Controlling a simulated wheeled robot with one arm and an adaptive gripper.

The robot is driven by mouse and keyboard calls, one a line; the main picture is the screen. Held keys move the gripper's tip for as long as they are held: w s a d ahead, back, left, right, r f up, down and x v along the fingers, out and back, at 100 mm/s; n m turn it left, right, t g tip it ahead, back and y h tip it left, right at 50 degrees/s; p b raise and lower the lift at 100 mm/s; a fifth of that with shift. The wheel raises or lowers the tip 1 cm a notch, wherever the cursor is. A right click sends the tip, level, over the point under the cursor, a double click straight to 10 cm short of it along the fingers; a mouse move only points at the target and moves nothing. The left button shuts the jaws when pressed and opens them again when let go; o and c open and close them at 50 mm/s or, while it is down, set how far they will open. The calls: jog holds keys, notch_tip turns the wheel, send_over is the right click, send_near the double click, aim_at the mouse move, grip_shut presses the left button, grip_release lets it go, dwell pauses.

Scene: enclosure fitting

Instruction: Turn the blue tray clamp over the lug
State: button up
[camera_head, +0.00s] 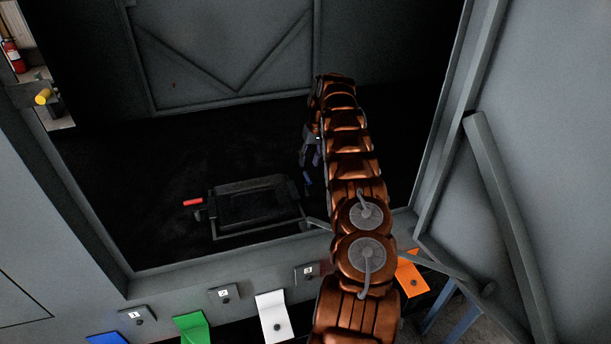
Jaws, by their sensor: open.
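A black tray (252,205) sits on the dark floor of the enclosure, near its front edge. A small blue piece (308,179), which looks like the blue tray clamp, is beyond the tray's right end; it is small and dark, and its angle over the lug cannot be made out. A red clamp handle (193,202) sticks out at the tray's left end. My gripper (307,160) is open, at the end of my copper-coloured arm, just above the blue piece. Whether they touch cannot be told. The lug is not clearly visible.
Blue (106,339), green (192,328), white (272,316) and orange (410,279) flaps line the front sill below the opening. A grey braced panel (490,170) stands at the right. A yellow knob (43,97) is at the far left. The dark floor left of the tray is clear.

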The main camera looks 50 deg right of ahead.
aim_at(306, 173)
jog(key=shift+p+x, duration=0.55)
jog(key=shift+x, duration=2.85)
jog(key=shift+s, duration=0.1)
jog(key=shift+c, duration=0.3)
jog(key=shift+r, duration=0.1)
grip_shut()
